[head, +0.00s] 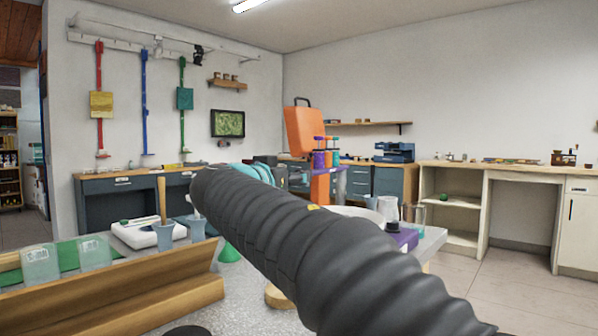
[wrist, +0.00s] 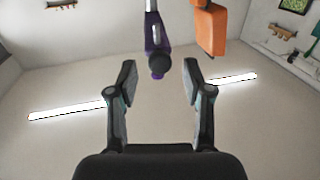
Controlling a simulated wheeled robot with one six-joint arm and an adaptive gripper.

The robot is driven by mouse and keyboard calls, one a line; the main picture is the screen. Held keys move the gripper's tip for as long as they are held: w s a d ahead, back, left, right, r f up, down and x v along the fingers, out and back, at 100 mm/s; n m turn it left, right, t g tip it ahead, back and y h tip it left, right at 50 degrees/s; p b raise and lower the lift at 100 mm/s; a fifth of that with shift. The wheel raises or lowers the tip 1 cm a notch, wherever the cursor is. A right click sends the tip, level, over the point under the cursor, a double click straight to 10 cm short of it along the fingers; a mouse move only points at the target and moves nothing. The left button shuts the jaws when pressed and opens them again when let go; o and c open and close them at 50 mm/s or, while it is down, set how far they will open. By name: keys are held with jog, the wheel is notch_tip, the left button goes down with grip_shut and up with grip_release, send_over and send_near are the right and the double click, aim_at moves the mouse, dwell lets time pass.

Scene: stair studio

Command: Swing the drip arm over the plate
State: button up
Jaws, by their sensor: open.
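A purple arm with a round knob at its end, likely the drip arm (wrist: 155,35), shows in the wrist view. Its knob lies between and slightly beyond the tips of my gripper (wrist: 160,72), which is open and empty. I cannot tell whether either finger touches it. In the head view, a purple bar (head: 243,169) shows beside the orange stand, partly hidden. A white round surface, perhaps the plate (head: 352,211), shows behind my ribbed black arm, which hides most of it.
An orange panel (head: 305,130) stands behind the bench; it also shows in the wrist view (wrist: 211,28). A purple block (head: 404,239) and glassware (head: 388,208) stand to the right. A wooden rack (head: 120,285), cups (head: 165,236) and a white device (head: 140,232) crowd the left.

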jog(key=shift+x, duration=1.55)
grip_shut()
